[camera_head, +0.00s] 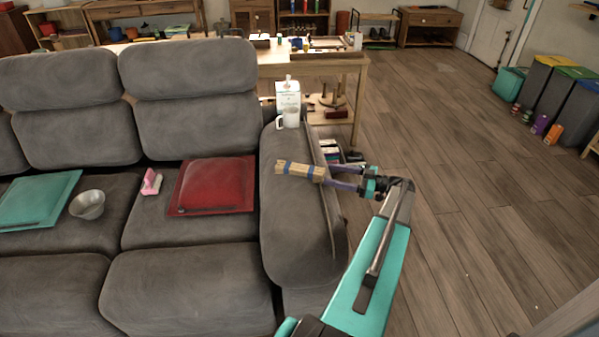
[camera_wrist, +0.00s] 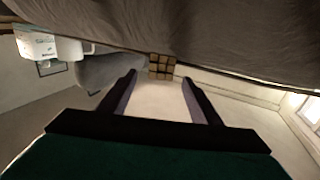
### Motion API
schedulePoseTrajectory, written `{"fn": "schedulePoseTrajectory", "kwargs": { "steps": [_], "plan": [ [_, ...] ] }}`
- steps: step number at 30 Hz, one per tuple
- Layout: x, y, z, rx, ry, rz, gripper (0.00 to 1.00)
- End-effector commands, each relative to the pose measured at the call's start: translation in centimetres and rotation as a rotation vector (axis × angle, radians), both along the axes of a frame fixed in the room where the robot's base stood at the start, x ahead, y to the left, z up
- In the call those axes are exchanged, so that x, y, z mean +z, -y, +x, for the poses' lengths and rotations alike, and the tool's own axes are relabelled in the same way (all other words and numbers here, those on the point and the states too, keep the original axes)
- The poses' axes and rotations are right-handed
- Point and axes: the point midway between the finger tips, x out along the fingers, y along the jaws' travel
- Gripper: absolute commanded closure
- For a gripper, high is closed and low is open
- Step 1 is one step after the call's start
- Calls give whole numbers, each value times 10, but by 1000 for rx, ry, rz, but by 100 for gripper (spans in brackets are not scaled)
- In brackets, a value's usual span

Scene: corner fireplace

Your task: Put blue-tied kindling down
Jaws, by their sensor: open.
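The kindling (camera_head: 300,170) is a small bundle of pale sticks with blue ties. It appears to lie on top of the grey sofa's right armrest (camera_head: 290,225). In the wrist view the kindling (camera_wrist: 161,66) shows end-on against the grey armrest surface (camera_wrist: 225,45). My gripper (camera_head: 328,176) comes in from the right at the bundle's right end. In the wrist view my gripper (camera_wrist: 158,79) has its two fingers apart, with the bundle's end between and just beyond the tips. A clear gap shows on each side of it.
A white mug (camera_head: 291,120) and a carton (camera_head: 287,94) stand behind the kindling, at the armrest's back end. A red cushion (camera_head: 213,186), a pink object (camera_head: 152,182) and a grey bowl (camera_head: 87,204) are on the seats. The wooden floor (camera_head: 460,190) to the right is largely clear.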

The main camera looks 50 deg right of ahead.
Motion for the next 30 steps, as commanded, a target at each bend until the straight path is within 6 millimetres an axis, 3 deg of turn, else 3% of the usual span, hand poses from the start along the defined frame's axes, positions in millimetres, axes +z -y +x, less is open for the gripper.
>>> {"fn": "schedulePoseTrajectory", "kwargs": {
  "steps": [18, 30],
  "plan": [
    [1, -36, 68, 1, 0, 1, 42],
    [1, -38, 72, 0, 0, 0, 42]
  ]
}}
